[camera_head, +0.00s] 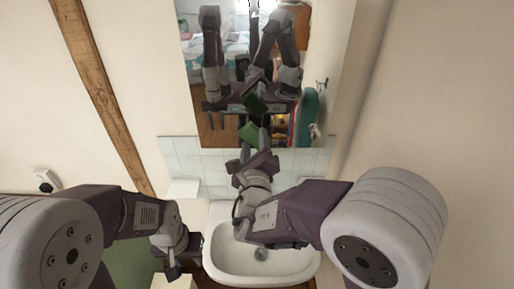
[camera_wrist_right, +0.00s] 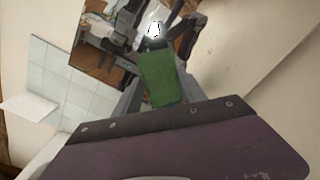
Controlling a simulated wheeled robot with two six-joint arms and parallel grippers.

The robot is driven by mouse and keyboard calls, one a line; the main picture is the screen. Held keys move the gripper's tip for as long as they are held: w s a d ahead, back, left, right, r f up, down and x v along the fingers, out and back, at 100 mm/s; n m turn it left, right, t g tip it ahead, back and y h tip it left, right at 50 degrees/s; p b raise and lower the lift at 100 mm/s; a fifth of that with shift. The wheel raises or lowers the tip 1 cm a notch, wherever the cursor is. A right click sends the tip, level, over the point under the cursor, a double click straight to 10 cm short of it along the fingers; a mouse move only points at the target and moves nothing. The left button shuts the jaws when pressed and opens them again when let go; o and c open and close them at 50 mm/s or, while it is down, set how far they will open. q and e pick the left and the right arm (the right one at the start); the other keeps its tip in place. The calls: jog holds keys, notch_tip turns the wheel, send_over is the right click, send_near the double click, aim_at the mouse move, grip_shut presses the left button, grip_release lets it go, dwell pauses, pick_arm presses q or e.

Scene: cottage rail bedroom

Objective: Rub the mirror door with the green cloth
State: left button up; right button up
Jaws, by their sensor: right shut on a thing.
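The mirror door (camera_head: 222,128) hangs on the wall above the sink and reflects my arms and the room. It also shows at the upper left of the right wrist view (camera_wrist_right: 98,62). My right gripper (camera_head: 248,147) is shut on the green cloth (camera_head: 249,133), in front of the mirror's lower part. The cloth fills the middle of the right wrist view (camera_wrist_right: 158,80). Its reflection appears separately above it in the head view, so the cloth looks apart from the glass. My left gripper (camera_head: 172,270) is low, left of the sink, and its fingers are too small to read.
A white sink (camera_head: 222,262) stands below the mirror, under my right arm. Pale tiles (camera_head: 181,158) line the wall, with a small white shelf (camera_head: 184,188) at left. A side wall (camera_head: 400,120) stands close on the right. A wooden beam (camera_head: 95,75) runs down the left wall.

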aim_at(255, 119)
jog(key=shift+w+a+f, duration=0.15)
jog(key=shift+w+f, duration=0.05)
jog(key=shift+w, duration=0.3)
jog(key=shift+w+d+r, duration=0.2)
jog(key=shift+w, duration=0.35)
jog(key=w, duration=0.4)
jog(key=shift+f+p, duration=0.1)
jog(key=shift+p, duration=0.3)
jog(key=shift+s, duration=0.15)
jog(key=shift+w, duration=0.25)
jog(key=shift+w, duration=0.85)
